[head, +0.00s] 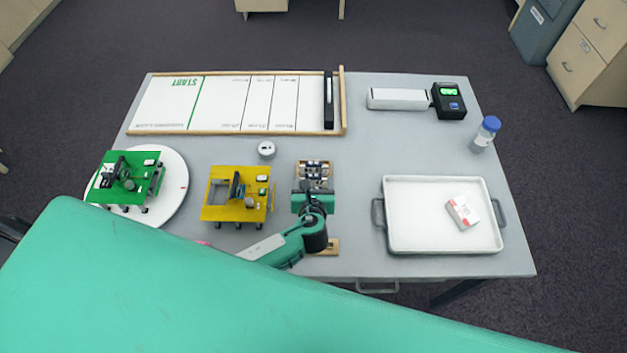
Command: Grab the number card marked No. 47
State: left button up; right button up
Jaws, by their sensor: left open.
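No card with a readable No. 47 shows in the head view; print is too small to read. My left gripper (313,171) is open over the table, to the right of the yellow wheeled model (244,213). A small wooden piece (331,246) shows partly from under my left arm, at the front of the table; the rest of it is hidden. A small pink bit (203,243) shows at the edge of my large green arm part, mostly hidden. My right gripper is not in view.
A green wheeled model (143,161) stands on a white disc (173,200) at left. The START board (225,103) lies at the back. A tray (410,215) holds a small box (462,213). A bottle (485,133) and black display (449,101) stand at right.

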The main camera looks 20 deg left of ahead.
aim_at(314, 176)
pick_arm(q)
jog(key=shift+w+a+f+p, duration=0.2)
jog(key=shift+w+f+p, duration=0.15)
jog(key=shift+w, duration=0.2)
jog(key=x, duration=0.3)
jog(key=shift+s+f, duration=0.1)
jog(key=shift+f, duration=0.2)
jog(key=shift+w+f+p, duration=0.15)
jog(key=shift+w+p, duration=0.15)
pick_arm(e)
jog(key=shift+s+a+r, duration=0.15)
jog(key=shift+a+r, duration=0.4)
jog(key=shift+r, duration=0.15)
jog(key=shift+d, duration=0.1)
pick_arm(q)
jog(key=shift+c, duration=1.1)
jog(key=c, duration=0.8)
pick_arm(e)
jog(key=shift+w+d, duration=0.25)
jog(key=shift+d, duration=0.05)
pick_arm(q)
jog(key=shift+c, duration=0.2)
